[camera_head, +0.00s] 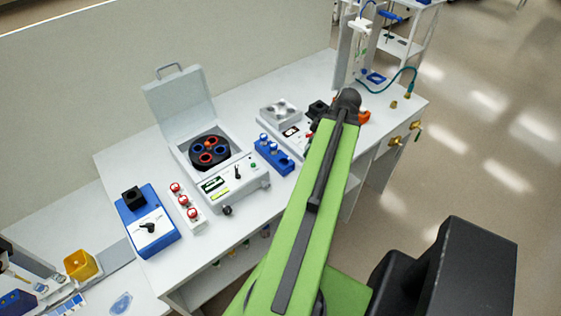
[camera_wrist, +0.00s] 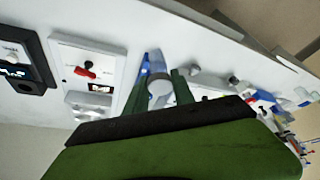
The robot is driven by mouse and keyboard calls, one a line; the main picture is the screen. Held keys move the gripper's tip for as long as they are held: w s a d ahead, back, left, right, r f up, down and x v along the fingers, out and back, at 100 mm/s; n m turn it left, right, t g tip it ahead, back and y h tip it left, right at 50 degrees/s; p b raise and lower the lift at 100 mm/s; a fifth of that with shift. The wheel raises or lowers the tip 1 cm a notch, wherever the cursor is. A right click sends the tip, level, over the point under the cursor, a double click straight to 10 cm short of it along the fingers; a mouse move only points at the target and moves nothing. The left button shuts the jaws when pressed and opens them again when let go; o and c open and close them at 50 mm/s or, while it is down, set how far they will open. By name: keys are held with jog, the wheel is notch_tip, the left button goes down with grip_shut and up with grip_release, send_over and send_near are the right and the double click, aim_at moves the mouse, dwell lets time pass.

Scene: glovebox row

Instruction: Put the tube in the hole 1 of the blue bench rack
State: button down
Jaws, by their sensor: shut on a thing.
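The blue bench rack (camera_head: 273,156) stands on the bench just right of the open centrifuge in the head view, with several white-topped things in it. Its hole numbers are too small to read. My gripper (camera_wrist: 160,88) shows in the wrist view with its two green fingers shut on a pale, round-ended thing, which looks like the tube (camera_wrist: 160,92). Most of the tube is hidden by my gripper. A blue shape (camera_wrist: 148,63) lies beyond the fingertips; I cannot tell what it is. In the head view my green arm hides the gripper and the tube.
The open centrifuge (camera_head: 245,188) has its lid (camera_head: 180,105) raised. A white rack (camera_head: 195,220) with red-capped tubes and a blue device (camera_head: 155,240) stand to its left. A white instrument (camera_head: 283,112) stands behind my arm. Gas taps (camera_head: 396,141) stick out at the bench's right edge.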

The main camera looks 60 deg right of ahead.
jog(key=w+f+b, duration=0.4)
jog(key=w+f, duration=0.1)
jog(key=w+f+b, duration=0.5)
jog(key=shift+w+d+f, duration=0.2)
jog(key=shift+f, duration=0.05)
jog(key=shift+r, duration=0.25)
jog(key=shift+f, duration=0.25)
jog(key=c, duration=1.1)
grip_release()
jog(key=shift+o, duration=0.2)
jog(key=shift+r, duration=0.1)
